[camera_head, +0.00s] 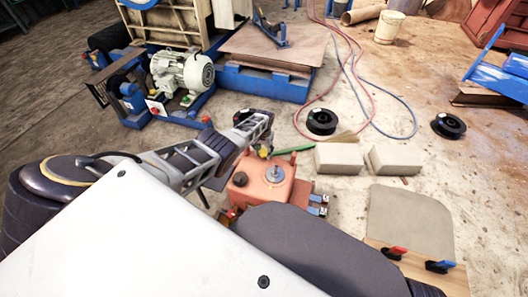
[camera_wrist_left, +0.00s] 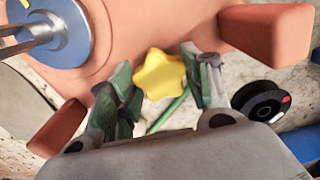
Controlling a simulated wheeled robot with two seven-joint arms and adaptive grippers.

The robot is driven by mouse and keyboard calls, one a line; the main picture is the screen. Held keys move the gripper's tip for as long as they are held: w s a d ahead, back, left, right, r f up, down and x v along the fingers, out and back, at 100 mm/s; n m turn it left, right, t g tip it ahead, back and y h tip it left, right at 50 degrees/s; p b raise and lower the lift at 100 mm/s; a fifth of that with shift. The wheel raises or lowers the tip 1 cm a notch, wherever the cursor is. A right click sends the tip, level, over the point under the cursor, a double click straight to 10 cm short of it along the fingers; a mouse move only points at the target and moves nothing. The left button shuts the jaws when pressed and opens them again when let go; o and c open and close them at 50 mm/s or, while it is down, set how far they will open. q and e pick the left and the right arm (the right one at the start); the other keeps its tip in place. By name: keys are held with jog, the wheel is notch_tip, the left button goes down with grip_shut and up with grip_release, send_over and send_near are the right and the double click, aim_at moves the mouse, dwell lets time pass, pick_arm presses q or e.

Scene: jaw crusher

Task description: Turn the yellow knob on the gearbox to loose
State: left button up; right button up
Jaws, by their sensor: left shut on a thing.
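The orange-red gearbox (camera_head: 258,188) stands on the floor in front of me, with a round grey shaft fitting on top. It also fills the top of the left wrist view (camera_wrist_left: 135,35). The star-shaped yellow knob (camera_wrist_left: 160,75) is on the gearbox's side in that view; in the head view it is hidden. My left gripper (camera_head: 262,148) reaches over from the left to the far side of the gearbox. In the wrist view its green-padded fingers (camera_wrist_left: 162,85) are on both sides of the knob, shut on it. My right gripper is not in view.
A green rod (camera_head: 295,150), a black spool (camera_head: 322,121) and two pale blocks (camera_head: 340,159) lie beyond the gearbox. A board with red and blue handled clamps (camera_head: 440,266) is at the lower right. A motor (camera_head: 182,72) and blue machinery stand behind. Hoses cross the floor.

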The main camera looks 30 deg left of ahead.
aim_at(264, 153)
pick_arm(q)
jog(key=o, duration=1)
jog(key=shift+o, duration=0.2)
jog(key=shift+r, duration=0.3)
notch_tip(264, 153, up, 11)
jog(key=shift+r, duration=0.2)
dwell(0.7)
dwell(0.6)
